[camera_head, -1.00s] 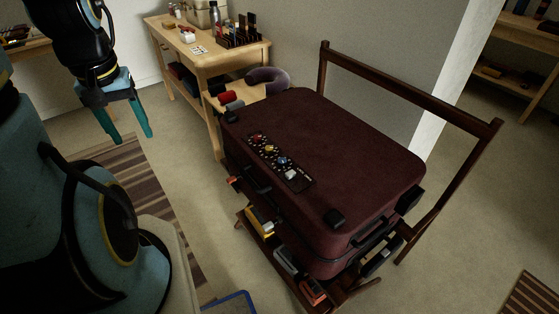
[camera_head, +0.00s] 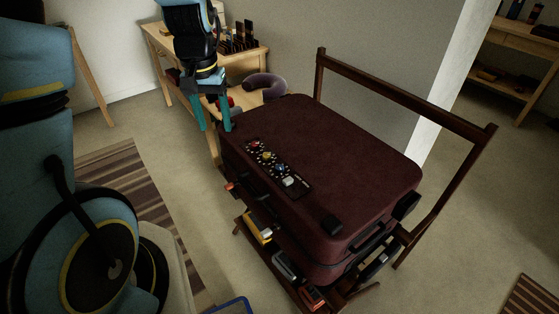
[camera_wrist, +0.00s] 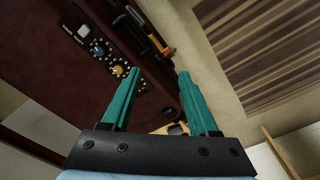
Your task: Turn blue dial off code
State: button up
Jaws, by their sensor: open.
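The maroon suitcase (camera_head: 345,160) lies flat on a dark wooden rack. A black panel with a row of dials is on its top near the front-left edge. The blue dial (camera_head: 280,168) sits between a yellow dial (camera_head: 266,156) and a white knob (camera_head: 289,181); a red dial (camera_head: 255,145) is at the far end. In the wrist view the blue dial (camera_wrist: 99,51) is left of and beyond my fingers. My gripper (camera_head: 212,128) is open and empty, beside the suitcase's far-left corner. Its teal fingers (camera_wrist: 158,72) point toward the suitcase edge, apart from the dials.
The rack's raised wooden frame (camera_head: 405,92) stands behind the suitcase. A wooden table (camera_head: 160,42) with several items is at the back left, with a purple neck pillow (camera_head: 266,86) near it. A striped rug (camera_head: 125,185) lies left of the suitcase.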

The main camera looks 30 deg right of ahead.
aim_at(280, 167)
jog(key=s+d+f+m, duration=0.2)
jog(key=d, duration=0.5)
jog(key=s+d+f+m, duration=0.2)
jog(key=s+d, duration=0.1)
jog(key=d, duration=0.4)
notch_tip(280, 167, down, 11)
jog(key=shift+r+p, duration=0.15)
jog(key=shift+p, duration=0.95)
grip_shut()
